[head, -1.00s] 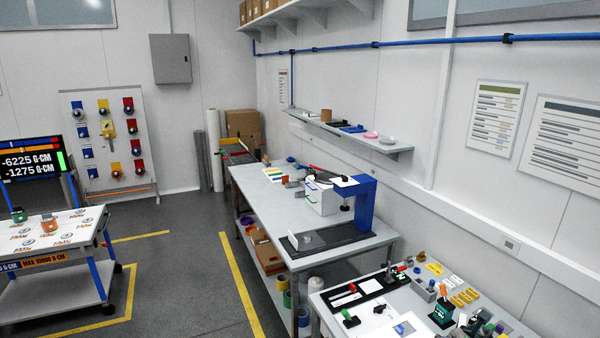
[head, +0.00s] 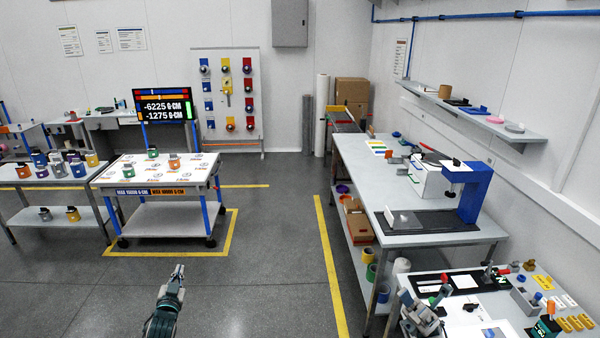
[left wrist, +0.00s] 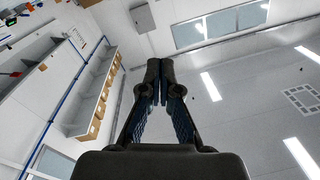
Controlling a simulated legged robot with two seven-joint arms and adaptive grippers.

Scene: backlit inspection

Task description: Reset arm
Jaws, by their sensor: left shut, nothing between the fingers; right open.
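My left gripper (head: 177,275) shows at the bottom of the head view, above the grey floor, pointing away from me. In the left wrist view its two fingers (left wrist: 160,95) are together with nothing between them. That view looks up past them to the ceiling and high shelves. My right gripper (head: 425,318) is at the lower right of the head view, open, by the left side of the near workbench (head: 465,320). In that view it overlaps the bench's left edge. I cannot tell whether it touches anything there.
The near bench carries small parts and yellow pieces (head: 570,323). Behind it stands a long bench (head: 360,165) with a blue-framed device (head: 476,192). A wheeled table (head: 140,180) with a display (head: 165,105) is at left. The floor (head: 270,270) between is clear.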

